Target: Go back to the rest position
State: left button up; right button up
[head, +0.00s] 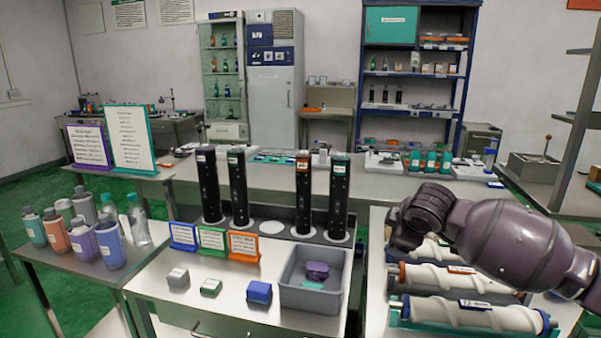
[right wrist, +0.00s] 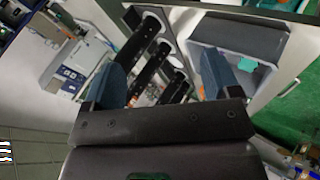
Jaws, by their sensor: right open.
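My right arm comes in from the right in the head view, its dark purple wrist over the right-hand table. The fingers of my right gripper are not clear there. In the right wrist view my right gripper (right wrist: 163,72) has its two blue fingers spread wide, with nothing held between them. Past the fingers, black columns and a grey bin show, apart from the gripper. My left gripper is in neither view.
Several white rollers (head: 468,315) lie under my right arm. Black columns (head: 304,195) stand upright along the middle table. A grey bin (head: 313,296) holds purple and green pieces. Small blocks (head: 259,292) lie left of it. Bottles (head: 108,243) crowd the left table.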

jog(key=s+a+f+m+t+y, duration=0.3)
jog(key=s+a+f+t+y, duration=0.3)
jog(key=s+f, duration=0.3)
jog(key=s+d+f+m+h, duration=0.2)
jog(key=s+d+f+m, duration=0.1)
jog(key=s+f, duration=0.4)
jog(key=s+d+f+m+h, duration=0.2)
jog(key=s+d+f+m, duration=0.1)
jog(key=s+f, duration=0.4)
jog(key=s+d, duration=0.1)
jog(key=s, duration=0.2)
jog(key=shift+d+f+m+h, duration=0.15)
jog(key=shift+d+m+h, duration=0.15)
jog(key=shift+d+m, duration=0.1)
jog(key=s+d+f+m+g, duration=0.1)
jog(key=s+f, duration=0.2)
jog(key=s, duration=0.2)
jog(key=s+d+f+m+g+h, duration=0.1)
jog(key=s+f, duration=0.2)
jog(key=s, duration=0.1)
jog(key=s+d+f+g+h, duration=0.1)
jog(key=s+f, duration=0.2)
jog(key=s, duration=0.2)
jog(key=shift+s+d+m+g, duration=0.2)
jog(key=shift+s+m+g, duration=0.1)
jog(key=shift+m, duration=0.1)
jog(key=shift+c, duration=0.3)
